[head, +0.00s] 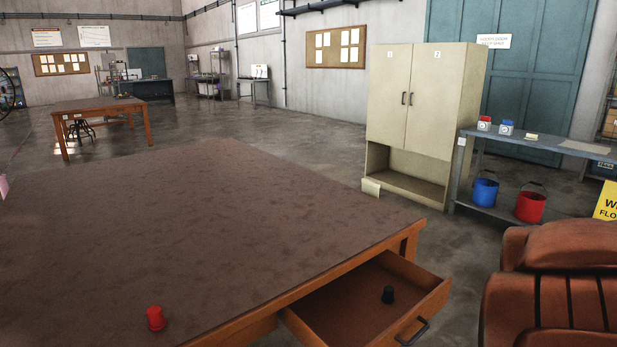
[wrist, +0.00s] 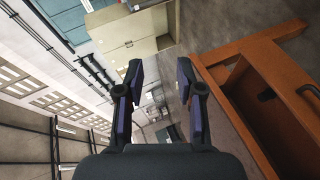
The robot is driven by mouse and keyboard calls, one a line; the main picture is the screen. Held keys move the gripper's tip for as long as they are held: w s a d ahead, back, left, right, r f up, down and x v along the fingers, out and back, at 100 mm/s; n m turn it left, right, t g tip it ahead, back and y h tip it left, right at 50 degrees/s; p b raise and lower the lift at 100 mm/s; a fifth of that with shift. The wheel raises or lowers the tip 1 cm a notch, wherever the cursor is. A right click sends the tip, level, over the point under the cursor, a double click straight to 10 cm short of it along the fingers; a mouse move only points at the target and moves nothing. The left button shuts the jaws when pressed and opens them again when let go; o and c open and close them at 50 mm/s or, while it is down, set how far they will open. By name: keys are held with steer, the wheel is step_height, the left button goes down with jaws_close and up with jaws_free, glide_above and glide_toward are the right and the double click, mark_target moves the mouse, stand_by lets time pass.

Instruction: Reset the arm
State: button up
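My gripper (wrist: 159,92) shows in the wrist view with its two dark fingers apart and nothing between them. It is not seen in the head view. The wrist view is rolled sideways, with the desk's wooden side and its open drawer (wrist: 247,97) at the right, apart from the fingers. In the head view the drawer (head: 335,312) is pulled out from the brown-topped desk (head: 200,230).
A brown leather chair (head: 560,280) stands at the right, near the open drawer. A beige cabinet (head: 425,105) and a grey bench (head: 545,142) with a blue bucket (head: 485,192) and a red bucket (head: 530,206) stand behind. Open floor lies beyond the desk.

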steer(key=s+a+r+m+g+y+p, duration=0.1)
steer(key=s+a+m+g+y+p, duration=0.2)
steer(key=s+a+g+p, duration=0.4)
steer(key=s+a+r+m+g+y+p, duration=0.1)
steer(key=s+a+m+g+y+p, duration=0.3)
steer(key=s+a+p, duration=0.6)
steer(key=s+a+m+g, duration=0.2)
steer(key=s+a+g, duration=0.1)
steer(key=s+a, duration=1)
steer(key=shift+s+a+y+p, duration=0.2)
steer(key=shift+s+y+p, duration=0.15)
steer(key=shift+s, duration=0.85)
steer(key=shift+a, duration=0.1)
